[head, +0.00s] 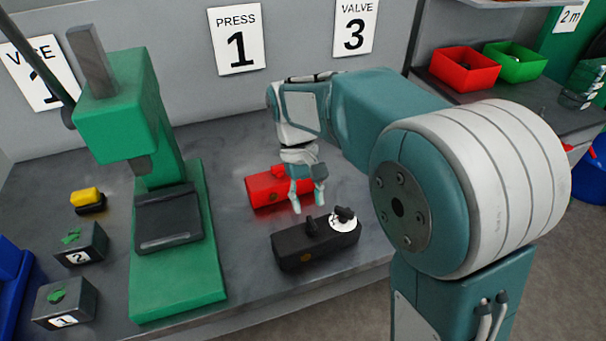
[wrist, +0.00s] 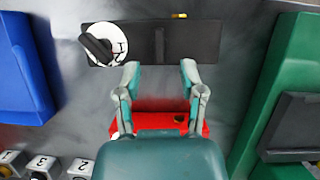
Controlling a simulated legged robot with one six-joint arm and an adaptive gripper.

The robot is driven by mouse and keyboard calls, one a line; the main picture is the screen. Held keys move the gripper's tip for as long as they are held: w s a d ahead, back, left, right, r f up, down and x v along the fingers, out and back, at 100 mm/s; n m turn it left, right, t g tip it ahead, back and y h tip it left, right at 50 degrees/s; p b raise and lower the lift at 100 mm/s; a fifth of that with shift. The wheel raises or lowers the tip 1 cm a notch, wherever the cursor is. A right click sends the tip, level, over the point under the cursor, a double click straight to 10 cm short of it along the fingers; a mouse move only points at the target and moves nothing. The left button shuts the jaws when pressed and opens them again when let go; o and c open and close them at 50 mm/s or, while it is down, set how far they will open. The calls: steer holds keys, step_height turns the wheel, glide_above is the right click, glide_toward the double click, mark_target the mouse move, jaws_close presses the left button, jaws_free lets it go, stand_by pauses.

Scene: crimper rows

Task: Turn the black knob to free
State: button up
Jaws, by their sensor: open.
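The black knob (head: 344,214) sits on a white round dial at the right end of a black box (head: 300,248) on the bench. In the wrist view the knob (wrist: 96,47) lies slanted across the dial, at the left end of the black box (wrist: 190,42). The dial's lettering is too small to read surely. My gripper (head: 308,204) points down, open and empty, above the bench by the black box and a red box. In the wrist view its fingertips (wrist: 159,68) are apart, below and right of the knob, not touching it.
A red box (head: 265,190) stands behind the black box, partly hidden by my gripper. A black upright piece (head: 312,227) rises from the black box. A green press (head: 190,250) stands left. Numbered blocks (head: 65,300) are at far left. Red (head: 465,68) and green bins (head: 515,60) sit back right.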

steer(key=v, duration=0.7)
steer(key=s+d+m+t, duration=0.2)
steer(key=s+d+t, duration=0.3)
steer(key=s, duration=0.3)
steer(key=s+d+m+t+y, duration=0.1)
steer(key=s+d+m+t, duration=0.1)
steer(key=s+d+t, duration=0.2)
steer(key=s+d, duration=0.3)
steer(key=s, duration=0.2)
steer(key=shift+d+f+t+y, duration=0.25)
steer(key=shift+d+t+y, duration=0.05)
steer(key=shift+t, duration=0.1)
stand_by(1.4)
